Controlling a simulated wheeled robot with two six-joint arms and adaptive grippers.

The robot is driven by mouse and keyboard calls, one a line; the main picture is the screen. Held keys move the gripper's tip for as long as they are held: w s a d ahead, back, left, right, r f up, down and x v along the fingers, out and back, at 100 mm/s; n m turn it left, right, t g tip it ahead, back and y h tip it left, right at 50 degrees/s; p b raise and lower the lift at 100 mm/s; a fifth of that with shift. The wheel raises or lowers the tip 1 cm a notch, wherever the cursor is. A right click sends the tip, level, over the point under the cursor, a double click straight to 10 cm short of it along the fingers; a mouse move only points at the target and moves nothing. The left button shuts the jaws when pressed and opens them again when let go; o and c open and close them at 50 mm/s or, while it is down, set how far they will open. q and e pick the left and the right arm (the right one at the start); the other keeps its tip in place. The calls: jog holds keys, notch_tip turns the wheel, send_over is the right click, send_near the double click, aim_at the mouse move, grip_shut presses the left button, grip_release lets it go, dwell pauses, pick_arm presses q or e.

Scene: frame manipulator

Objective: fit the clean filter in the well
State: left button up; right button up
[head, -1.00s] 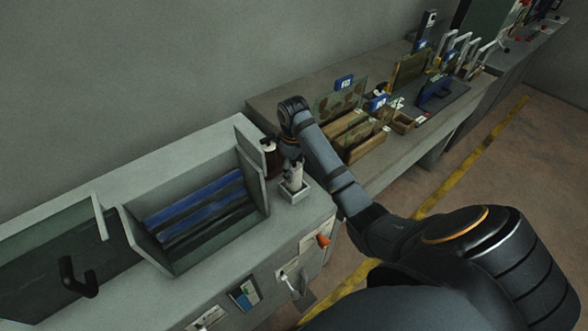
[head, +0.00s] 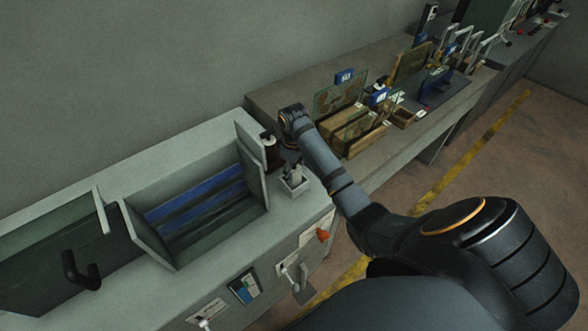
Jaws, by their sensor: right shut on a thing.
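My right gripper (head: 291,159) points down over a small square white-rimmed well (head: 295,189) on the grey bench, just right of the open bin. It is shut on a pale, whitish filter (head: 295,173). The filter is roughly upright, with its lower end at or inside the well's opening. The rim hides that end, so I cannot tell how deep it sits. The fingers are small and dark here, partly hidden by my wrist. My left gripper is not in view.
An open grey bin (head: 200,215) with blue slats stands left of the well, its raised side panel (head: 251,165) close to my gripper. A dark bottle-like object (head: 270,152) stands behind. A black handle (head: 80,272) is at left. Wooden racks (head: 345,125) stand at right.

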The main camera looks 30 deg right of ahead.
jog(key=shift+f, duration=0.1)
jog(key=o, duration=1.4)
